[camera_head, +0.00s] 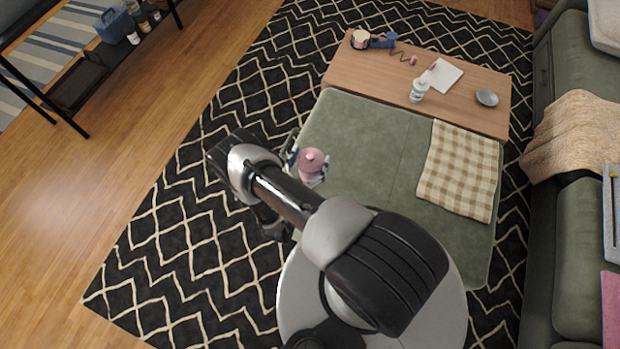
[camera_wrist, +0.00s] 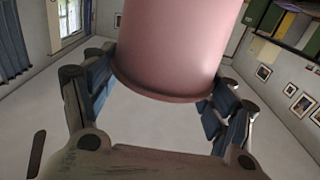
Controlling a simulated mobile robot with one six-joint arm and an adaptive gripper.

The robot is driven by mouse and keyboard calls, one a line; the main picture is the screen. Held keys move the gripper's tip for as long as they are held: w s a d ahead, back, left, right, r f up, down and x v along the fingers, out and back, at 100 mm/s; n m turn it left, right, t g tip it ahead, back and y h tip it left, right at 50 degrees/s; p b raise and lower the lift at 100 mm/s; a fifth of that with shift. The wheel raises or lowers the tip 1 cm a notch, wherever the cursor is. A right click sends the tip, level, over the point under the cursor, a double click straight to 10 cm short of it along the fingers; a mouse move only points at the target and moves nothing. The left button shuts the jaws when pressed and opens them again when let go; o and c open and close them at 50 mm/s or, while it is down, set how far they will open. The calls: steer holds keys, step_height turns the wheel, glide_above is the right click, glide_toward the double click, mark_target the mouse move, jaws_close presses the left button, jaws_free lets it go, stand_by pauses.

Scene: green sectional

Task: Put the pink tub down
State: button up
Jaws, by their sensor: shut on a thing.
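The pink tub (camera_head: 312,163) is in my gripper in the head view, over the near left part of the green ottoman (camera_head: 375,130). It looks upright, with a small knob on top. In the wrist view the pink tub (camera_wrist: 172,45) fills the top middle, between the two blue-padded fingers. My gripper (camera_wrist: 160,95) is shut on it, one finger on each side. I cannot tell whether the tub's base touches the ottoman, as my arm and gripper hide it.
A checkered cloth (camera_head: 458,170) covers the ottoman's right side; its middle is bare. Behind it, a wooden table (camera_head: 400,85) holds a white bottle (camera_head: 419,90), a grey bowl (camera_head: 487,98), paper (camera_head: 442,75) and a blue item (camera_head: 384,41). A green sofa (camera_head: 582,225) stands at right.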

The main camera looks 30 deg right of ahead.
step_height(320, 180, down, 11)
steer(key=b, duration=0.4)
steer(key=shift+f, duration=0.1)
steer(key=shift+f, duration=0.1)
steer(key=o, duration=1.4)
steer(key=shift+c, duration=0.2)
